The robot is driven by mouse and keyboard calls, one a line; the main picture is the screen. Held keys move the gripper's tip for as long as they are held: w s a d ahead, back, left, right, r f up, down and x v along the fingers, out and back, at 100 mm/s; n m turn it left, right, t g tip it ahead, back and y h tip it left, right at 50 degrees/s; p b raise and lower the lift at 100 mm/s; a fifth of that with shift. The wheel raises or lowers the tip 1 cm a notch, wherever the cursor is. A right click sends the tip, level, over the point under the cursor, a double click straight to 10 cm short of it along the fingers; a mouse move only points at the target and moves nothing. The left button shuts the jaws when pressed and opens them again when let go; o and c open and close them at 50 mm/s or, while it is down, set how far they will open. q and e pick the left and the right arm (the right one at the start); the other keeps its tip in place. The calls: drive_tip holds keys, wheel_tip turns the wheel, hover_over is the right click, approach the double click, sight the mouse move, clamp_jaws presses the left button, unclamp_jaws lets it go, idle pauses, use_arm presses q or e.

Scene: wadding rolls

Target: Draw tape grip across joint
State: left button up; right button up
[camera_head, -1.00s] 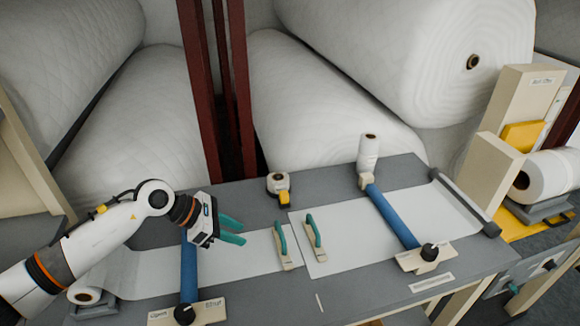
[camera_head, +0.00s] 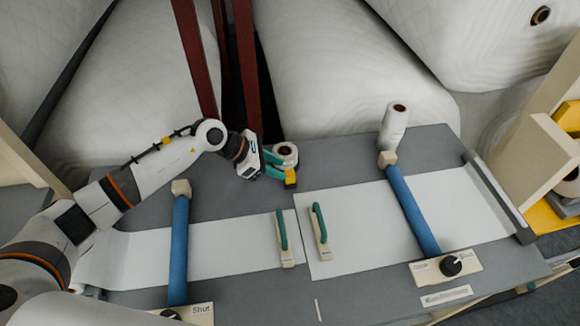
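The tape dispenser with the yellow grip (camera_head: 290,178) and a pale roll (camera_head: 286,150) stands near the table's back edge. My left gripper (camera_head: 280,166) is at its left side, its teal fingers spread and overlapping it in the picture. I cannot tell whether they press on it. Two white sheets, a left one (camera_head: 215,247) and a right one (camera_head: 355,225), meet at the joint (camera_head: 298,235) in the table's middle. A teal-handled block (camera_head: 284,240) lies on the left sheet and another (camera_head: 320,232) on the right sheet. My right gripper is not in view.
A blue bar (camera_head: 179,245) crosses the left sheet and another (camera_head: 412,210) the right sheet. Each has a knob plate at its front. A small white roll (camera_head: 393,128) stands upright behind the right bar. Large wadding rolls (camera_head: 345,70) and dark red posts (camera_head: 247,70) stand behind the table.

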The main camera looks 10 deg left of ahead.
sight(289, 173)
use_arm(q)
drive_tip(key=shift+p+x, duration=0.6)
drive_tip(key=shift+x, duration=2.15)
clamp_jaws()
